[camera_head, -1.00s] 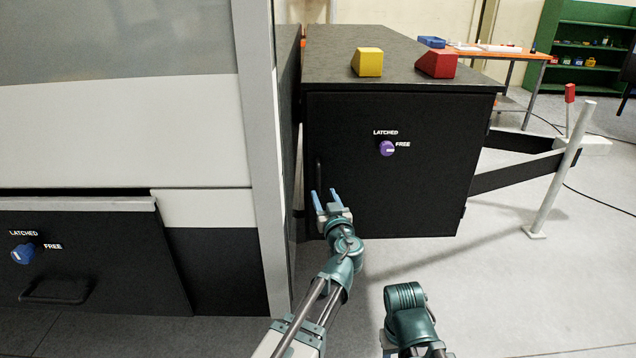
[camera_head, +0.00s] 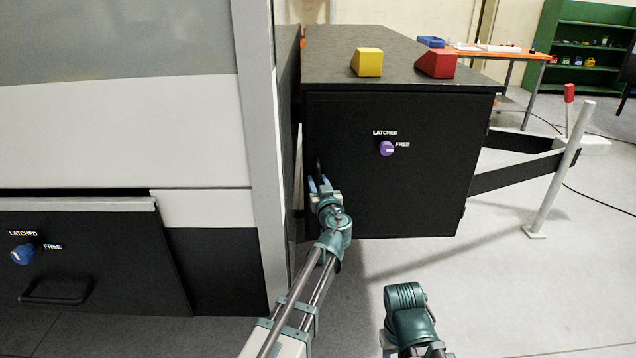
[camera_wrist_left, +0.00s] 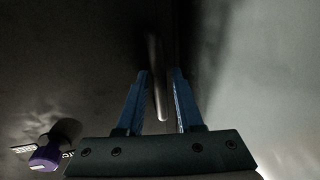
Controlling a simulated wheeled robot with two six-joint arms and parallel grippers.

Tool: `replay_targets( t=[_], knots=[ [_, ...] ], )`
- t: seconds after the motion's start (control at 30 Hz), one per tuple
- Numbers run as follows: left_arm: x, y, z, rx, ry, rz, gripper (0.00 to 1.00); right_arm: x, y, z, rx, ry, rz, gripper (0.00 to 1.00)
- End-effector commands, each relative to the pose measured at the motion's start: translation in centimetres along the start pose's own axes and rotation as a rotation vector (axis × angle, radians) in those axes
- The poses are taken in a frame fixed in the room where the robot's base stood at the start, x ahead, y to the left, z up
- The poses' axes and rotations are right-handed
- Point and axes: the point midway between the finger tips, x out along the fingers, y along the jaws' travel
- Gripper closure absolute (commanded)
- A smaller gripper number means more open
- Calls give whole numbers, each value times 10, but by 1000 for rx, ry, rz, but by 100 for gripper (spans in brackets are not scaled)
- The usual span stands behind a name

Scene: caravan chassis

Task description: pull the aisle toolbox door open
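The black toolbox door (camera_head: 400,190) faces me in the head view and looks closed. A purple knob (camera_head: 386,148) sits on it between the words LATCHED and FREE, its white mark toward FREE. The knob also shows at the lower left of the left wrist view (camera_wrist_left: 45,157). The upright dark handle (camera_head: 318,166) is at the door's left edge, its lower part hidden by my gripper. My left gripper (camera_head: 320,182) is open at the handle. In the left wrist view, the handle bar (camera_wrist_left: 158,85) runs between the two blue fingers, with gaps visible. My right gripper is out of view.
A yellow block (camera_head: 367,62) and a red block (camera_head: 436,64) stand on the box top. A grey body panel (camera_head: 262,200) rises close to my left arm. A second latched panel with a blue knob (camera_head: 22,254) is at left.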

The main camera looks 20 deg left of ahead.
Motion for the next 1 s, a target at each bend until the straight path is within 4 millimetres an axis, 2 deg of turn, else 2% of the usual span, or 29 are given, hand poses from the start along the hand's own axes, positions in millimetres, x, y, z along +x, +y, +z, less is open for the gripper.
replay_targets(
  t=[0.03,0.17,0.2,1.0],
  knots=[
    [0,0,0,0,0,0,76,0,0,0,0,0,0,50],
    [0,0,0,0,0,0,99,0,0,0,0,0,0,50],
    [0,0,0,0,0,0,100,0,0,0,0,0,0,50],
    [0,0,0,0,0,1,100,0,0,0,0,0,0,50]
  ],
)
